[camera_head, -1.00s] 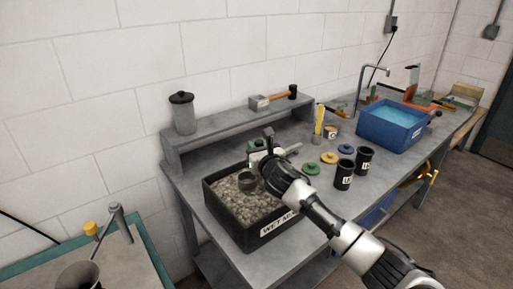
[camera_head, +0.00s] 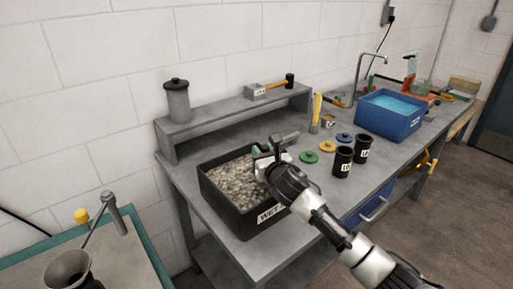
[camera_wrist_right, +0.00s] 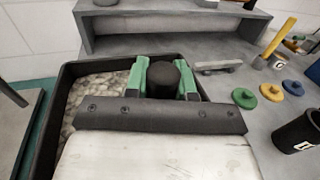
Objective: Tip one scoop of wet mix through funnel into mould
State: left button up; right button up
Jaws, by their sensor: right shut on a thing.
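My right gripper (camera_head: 266,152) is above the right side of the black tray of wet mix (camera_head: 243,222). In the right wrist view its green fingers (camera_wrist_right: 163,80) are shut on a dark round handle (camera_wrist_right: 163,78), which looks like the scoop's. The scoop's cup is hidden, so I cannot tell what is in it. The grey, lumpy wet mix (camera_head: 234,180) fills the tray. A grey metal funnel (camera_head: 68,268) stands at the lower left, cut off by the picture's edge. I cannot make out a mould below it. My left gripper is not in view.
Coloured discs and two black cups (camera_head: 343,162) stand right of the tray. A blue water tub (camera_head: 390,118) is farther right.

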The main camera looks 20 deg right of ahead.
jog(key=r+p, duration=0.4)
jog(key=s+r+p, duration=0.1)
jog(key=r+p, duration=0.3)
jog(key=s+r+p, duration=0.1)
jog(key=r+p, duration=0.3)
jog(key=shift+d+r, duration=0.1)
jog(key=shift+d, duration=0.3)
jog(key=shift+w+a+r+p, duration=0.25)
jog(key=shift+w+r+p, duration=0.4)
jog(key=shift+r+p, duration=0.3)
jog(key=shift+w+a+r+p, duration=0.25)
jog(key=shift+w+r+p, duration=0.5)
jog(key=shift+p, duration=0.25)
jog(key=shift+s+a, duration=0.1)
jog(key=shift+s, duration=0.05)
